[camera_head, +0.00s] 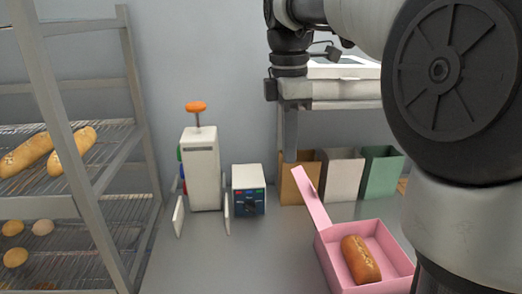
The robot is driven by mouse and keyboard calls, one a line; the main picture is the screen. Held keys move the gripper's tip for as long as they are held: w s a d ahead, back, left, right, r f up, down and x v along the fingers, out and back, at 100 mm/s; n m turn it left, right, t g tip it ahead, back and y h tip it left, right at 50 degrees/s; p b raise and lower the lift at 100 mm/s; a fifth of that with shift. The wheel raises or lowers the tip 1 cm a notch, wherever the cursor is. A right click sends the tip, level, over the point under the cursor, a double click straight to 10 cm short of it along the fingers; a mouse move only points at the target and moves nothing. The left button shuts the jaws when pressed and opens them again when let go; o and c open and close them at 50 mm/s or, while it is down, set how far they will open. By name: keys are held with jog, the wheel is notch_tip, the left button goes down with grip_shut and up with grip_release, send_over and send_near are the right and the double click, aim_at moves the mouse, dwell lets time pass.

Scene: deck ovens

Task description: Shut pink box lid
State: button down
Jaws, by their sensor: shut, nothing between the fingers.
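The pink box (333,255) stands on the counter at the lower right, with a brown bread loaf (360,259) inside it. Its pink lid (311,197) is open, standing up and tilted to the left from the box's left side. My gripper (290,155) points down just above the lid's upper edge, its fingers shut with nothing between them. I cannot tell whether the fingertips touch the lid. My arm hides part of the right side, and the box's lower right edge is close to it.
Brown, white and green bags (342,176) stand behind the box. A lever machine (203,167) and a small control box (248,190) stand left of them. A bread rack (100,215) fills the left. A shelf (345,103) is behind my gripper. The counter left of the box is clear.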

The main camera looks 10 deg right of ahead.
aim_at(305, 195)
notch_tip(305, 195, down, 10)
jog(key=b, duration=0.2)
jog(key=shift+w+d+r+p, duration=0.1)
jog(key=shift+d+r+p, duration=0.25)
jog(key=shift+d, duration=0.7)
jog(key=shift+d+r+p, duration=0.1)
jog(key=shift+d+r, duration=0.35)
jog(key=shift+d, duration=0.6)
